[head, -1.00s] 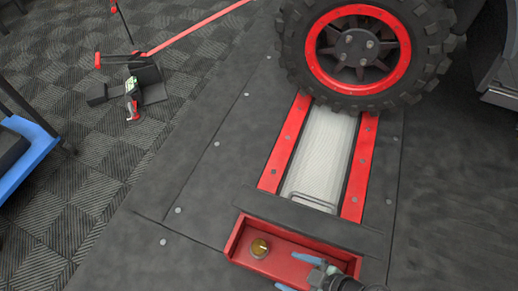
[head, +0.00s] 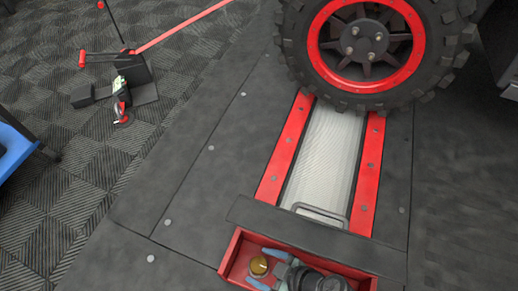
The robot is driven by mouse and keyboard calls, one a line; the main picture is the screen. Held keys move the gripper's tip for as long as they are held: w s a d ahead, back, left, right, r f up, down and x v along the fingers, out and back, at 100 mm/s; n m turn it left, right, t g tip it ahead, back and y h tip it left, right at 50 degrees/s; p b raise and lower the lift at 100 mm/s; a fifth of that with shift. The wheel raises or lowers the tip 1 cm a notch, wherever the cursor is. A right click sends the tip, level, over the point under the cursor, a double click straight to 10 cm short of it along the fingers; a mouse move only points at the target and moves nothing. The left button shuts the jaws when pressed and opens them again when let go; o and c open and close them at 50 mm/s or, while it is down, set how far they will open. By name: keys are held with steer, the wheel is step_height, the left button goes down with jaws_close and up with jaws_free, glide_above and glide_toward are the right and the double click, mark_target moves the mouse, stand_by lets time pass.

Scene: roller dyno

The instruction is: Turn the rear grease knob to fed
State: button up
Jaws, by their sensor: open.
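The grease knob (head: 259,264) is a round brass-coloured knob inside the red tray (head: 228,262) at the bottom of the head view. My gripper (head: 257,267) has blue fingers and reaches in from the right, over the tray. It is open, with one finger on the upper side of the knob and the other on the lower side. I cannot tell whether the fingers touch the knob. The knob's pointer and any markings are too small to read. My wrist hides the right part of the tray.
A pale roller bed (head: 320,160) between red rails lies beyond the tray, with a metal loop handle (head: 320,215) at its near end. A large tyre (head: 368,45) with a red rim stands at its far end. A black-and-red pedal stand (head: 135,75) is at upper left.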

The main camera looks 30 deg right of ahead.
steer(key=shift+x, duration=0.8)
steer(key=c, duration=1.4)
steer(key=shift+o, duration=0.2)
